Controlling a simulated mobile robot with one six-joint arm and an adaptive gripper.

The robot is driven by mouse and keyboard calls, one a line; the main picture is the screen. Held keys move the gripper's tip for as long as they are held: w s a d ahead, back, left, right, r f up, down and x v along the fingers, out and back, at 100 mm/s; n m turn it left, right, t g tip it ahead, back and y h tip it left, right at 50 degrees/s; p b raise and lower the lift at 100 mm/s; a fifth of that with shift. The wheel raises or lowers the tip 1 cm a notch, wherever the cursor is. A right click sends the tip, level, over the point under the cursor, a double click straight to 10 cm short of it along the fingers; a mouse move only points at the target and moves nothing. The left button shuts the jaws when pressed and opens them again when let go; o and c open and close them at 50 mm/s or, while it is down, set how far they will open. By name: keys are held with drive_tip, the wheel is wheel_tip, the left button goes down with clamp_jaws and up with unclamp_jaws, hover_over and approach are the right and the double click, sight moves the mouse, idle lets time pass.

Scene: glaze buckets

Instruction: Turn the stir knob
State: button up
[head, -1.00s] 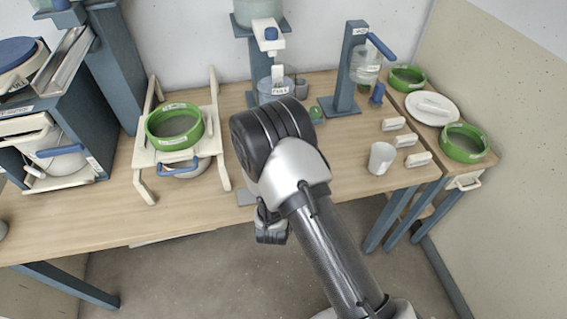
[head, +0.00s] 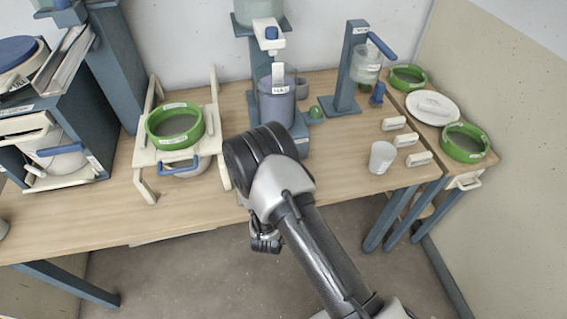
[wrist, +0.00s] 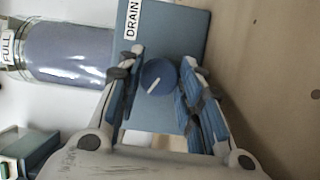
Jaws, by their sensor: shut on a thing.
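In the wrist view, a round blue knob (wrist: 157,77) with a white pointer line sits on the face of a blue box (wrist: 172,25) labelled DRAIN. The pointer is slanted in this view. My gripper (wrist: 160,66) has its blue-padded fingers on either side of the knob and is shut on it. A jar (wrist: 70,52) of grey-purple liquid, labelled FULL, is beside the box. In the head view, the jar (head: 276,108) stands in the blue stand at the table's middle. My arm hides the knob and the fingers there.
A green-rimmed sieve (head: 174,126) rests on a cream rack at left. A white cup (head: 382,157), several cream blocks and a lever stand (head: 346,70) are at right. More green-rimmed sieves and a white plate (head: 432,108) are on the side table. Bare tabletop lies left of my arm.

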idle(0.3)
drive_tip(key=o, duration=1)
drive_tip(key=shift+o, duration=0.2)
drive_tip(key=o, duration=0.5)
drive_tip(key=r, duration=0.5)
drive_tip(key=w+r, duration=0.1)
drive_tip(key=r, duration=0.2)
drive_tip(key=shift+w+a, duration=0.1)
drive_tip(key=shift+s+r, duration=0.45)
drive_tip(key=shift+r, duration=0.2)
drive_tip(key=shift+s+r, duration=0.4)
drive_tip(key=shift+r, duration=0.2)
drive_tip(key=shift+c, duration=1.1)
drive_tip(key=shift+w+d, duration=0.2)
drive_tip(key=shift+d, duration=0.1)
drive_tip(key=shift+c, duration=1.4)
drive_tip(key=shift+w+a+f, duration=0.1)
drive_tip(key=shift+w+f, duration=0.1)
drive_tip(key=shift+s, duration=0.15)
